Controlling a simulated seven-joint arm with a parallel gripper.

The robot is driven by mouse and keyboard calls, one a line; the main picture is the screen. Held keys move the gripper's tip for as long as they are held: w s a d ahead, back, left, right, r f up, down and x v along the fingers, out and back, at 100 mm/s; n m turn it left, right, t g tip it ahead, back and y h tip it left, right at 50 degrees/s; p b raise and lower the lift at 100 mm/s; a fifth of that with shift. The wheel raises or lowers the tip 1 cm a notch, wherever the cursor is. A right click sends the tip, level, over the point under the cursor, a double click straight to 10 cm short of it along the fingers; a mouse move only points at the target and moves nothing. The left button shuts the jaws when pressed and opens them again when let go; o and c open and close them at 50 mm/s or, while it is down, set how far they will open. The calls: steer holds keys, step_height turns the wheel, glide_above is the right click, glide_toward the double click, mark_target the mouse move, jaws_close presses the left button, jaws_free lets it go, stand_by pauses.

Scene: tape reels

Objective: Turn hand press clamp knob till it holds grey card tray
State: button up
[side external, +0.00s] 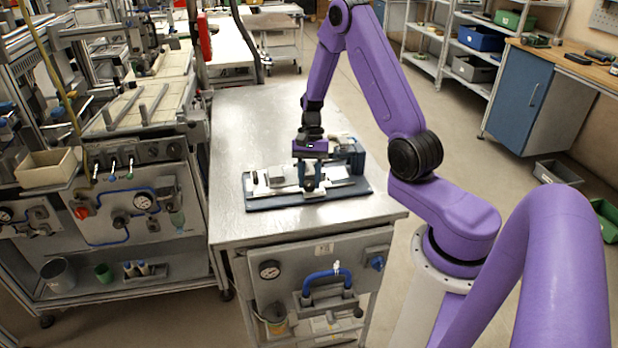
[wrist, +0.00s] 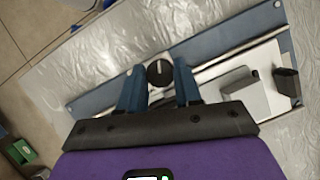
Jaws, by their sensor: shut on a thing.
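The hand press has a dark blue base plate (side external: 262,204) with pale metal rails on top, lying on the metal table. In the wrist view its round black clamp knob (wrist: 159,74), with a pale line across it, sits between the two blue fingers of my gripper (wrist: 160,67). My gripper (side external: 312,188) points down over the middle of the press and is shut on the knob. A light grey piece that looks like the card tray (wrist: 262,100) lies to the right of the knob, with a darker grey block on it. Whether the clamp touches the tray cannot be told.
A dark blue upright block (side external: 346,153) stands at the back right of the press. The metal table (side external: 240,130) is clear around the plate. A workbench with pneumatic panels (side external: 130,205) stands close on the left.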

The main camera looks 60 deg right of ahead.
steer(key=shift+d+m+t, duration=0.1)
steer(key=shift+m+t, duration=0.4)
steer(key=shift+m, duration=0.8)
steer(key=o, duration=0.8)
steer(key=shift+c, duration=0.2)
steer(key=shift+r, duration=0.1)
steer(key=v, duration=1.7)
steer(key=shift+d, duration=0.35)
steer(key=shift+s, duration=0.15)
